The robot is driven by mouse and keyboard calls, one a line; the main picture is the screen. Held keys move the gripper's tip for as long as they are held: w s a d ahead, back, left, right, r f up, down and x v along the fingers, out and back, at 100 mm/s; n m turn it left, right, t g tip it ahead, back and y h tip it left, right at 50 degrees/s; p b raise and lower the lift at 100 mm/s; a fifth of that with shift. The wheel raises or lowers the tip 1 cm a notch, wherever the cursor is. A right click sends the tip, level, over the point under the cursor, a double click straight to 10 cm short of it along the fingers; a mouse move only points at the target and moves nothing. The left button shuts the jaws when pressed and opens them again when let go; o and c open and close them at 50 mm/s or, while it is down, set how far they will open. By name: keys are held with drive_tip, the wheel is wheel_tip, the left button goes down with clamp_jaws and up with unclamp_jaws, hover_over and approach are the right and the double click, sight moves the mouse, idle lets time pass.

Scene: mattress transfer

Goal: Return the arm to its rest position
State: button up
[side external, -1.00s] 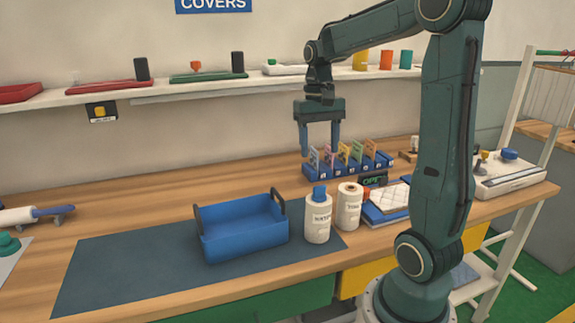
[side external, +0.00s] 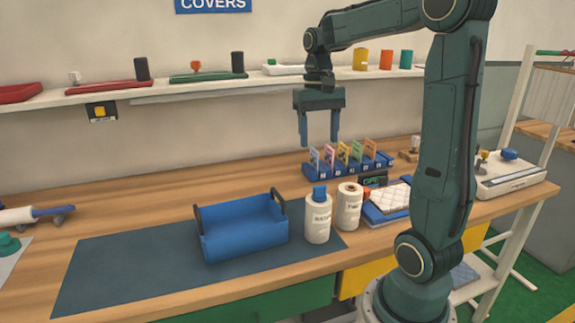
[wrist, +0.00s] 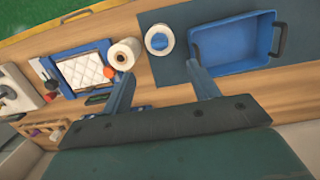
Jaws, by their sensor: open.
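My gripper (side external: 319,138) hangs in the air above the back of the wooden bench, fingers pointing down. Its two fingers are spread apart and nothing shows between them. It is above and slightly left of the blue rack of coloured tags (side external: 348,166). In the wrist view the open fingers (wrist: 160,95) show over the bench. A white quilted mattress piece (side external: 390,197) lies in a blue tray right of the bottles; it also shows in the wrist view (wrist: 84,73).
A blue handled tote (side external: 243,240) stands on a dark mat (side external: 110,272). Two white containers, one blue-capped (side external: 317,218) and one with a dark centre (side external: 348,208), stand right of it. A loaded shelf (side external: 140,92) runs along the wall behind my gripper. A scale-like device (side external: 508,178) is at right.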

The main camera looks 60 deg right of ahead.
drive_tip(key=s+a+n+t, duration=0.3)
drive_tip(key=s+a+n, duration=0.1)
drive_tip(key=a, duration=0.5)
drive_tip(key=s+a+f+n+t+h, duration=0.1)
drive_tip(key=s+a+n+t, duration=0.2)
drive_tip(key=a, duration=0.7)
drive_tip(key=shift+s+f+n+t, duration=0.15)
drive_tip(key=shift+s+n+t, duration=0.15)
drive_tip(key=shift+s+n, duration=0.6)
